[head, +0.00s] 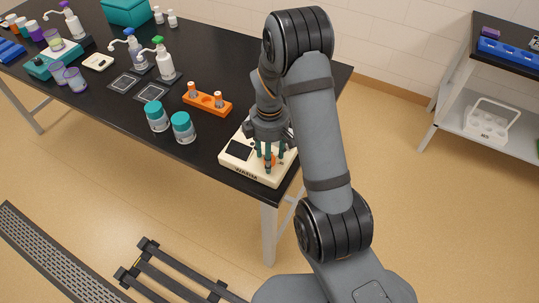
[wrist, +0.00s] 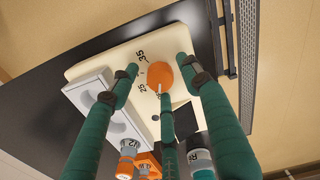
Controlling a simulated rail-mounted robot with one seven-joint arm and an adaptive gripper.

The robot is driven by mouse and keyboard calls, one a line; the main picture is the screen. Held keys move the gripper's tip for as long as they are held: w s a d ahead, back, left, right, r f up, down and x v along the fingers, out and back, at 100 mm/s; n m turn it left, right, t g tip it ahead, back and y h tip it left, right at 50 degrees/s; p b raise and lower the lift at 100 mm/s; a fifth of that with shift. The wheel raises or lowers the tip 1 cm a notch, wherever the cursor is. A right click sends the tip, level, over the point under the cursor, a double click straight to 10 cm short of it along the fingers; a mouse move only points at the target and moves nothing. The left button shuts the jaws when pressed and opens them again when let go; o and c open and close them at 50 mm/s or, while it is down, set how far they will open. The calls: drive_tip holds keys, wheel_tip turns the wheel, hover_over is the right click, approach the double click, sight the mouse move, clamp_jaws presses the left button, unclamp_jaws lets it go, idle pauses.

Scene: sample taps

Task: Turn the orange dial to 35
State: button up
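The orange dial (wrist: 160,76) sits on the cream top of a bench device (wrist: 88,68). In the wrist view the printed numbers 35 and 25 stand left of the dial, and a small pale mark shows at its lower edge. My gripper (wrist: 158,74) has its three green fingers spread around the dial, with visible gaps at the left and right fingers. The lower finger is close to the dial; I cannot tell whether it touches. In the head view my gripper (head: 270,158) is over the device (head: 265,176), and its fingers partly hide the dial (head: 273,160).
An orange rack (head: 206,100) with small vials and two teal-capped jars (head: 182,128) stand left of the device on the black table (head: 110,150). Pump bottles (head: 164,62) stand farther back. The device is near the table's front right corner.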

drive_tip(key=shift+c, duration=1.3)
drive_tip(key=c, duration=0.7)
drive_tip(key=shift+c, duration=0.6)
